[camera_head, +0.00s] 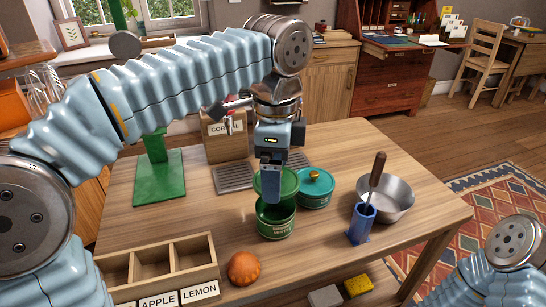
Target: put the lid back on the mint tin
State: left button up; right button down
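The mint tin, a dark green round tin (276,225) with a small pale label, stands open on the wooden table. A green lid (290,183) is up over the tin, tilted with its face partly toward me. My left gripper (271,197) points down in front of the lid, its fingers seen edge-on and appearing shut on it. The fingers hide the middle of the lid and overlap the tin's opening. Only part of my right arm shows at the lower right; its gripper is out of view.
A teal tin with a gold-knobbed lid (316,187) stands close right of the mint tin. Further right are a blue holder (361,226) with a dark-handled tool and a metal bowl (396,199). An orange fruit (244,268) and a labelled wooden box (205,257) are in front-left.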

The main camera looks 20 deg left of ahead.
pick_arm(q)
notch_tip(320, 180, down, 3)
jog(key=b, duration=0.3)
jog(key=shift+f, duration=0.2)
jog(key=shift+f+b, duration=0.35)
jog(key=shift+f, duration=0.45)
jog(key=shift+r+p, duration=0.1)
jog(key=shift+p, duration=0.35)
jog(key=shift+f, duration=0.2)
dwell(1.0)
jog(key=shift+p, duration=0.3)
dwell(0.5)
jog(key=o, duration=0.7)
jog(key=shift+o, duration=0.2)
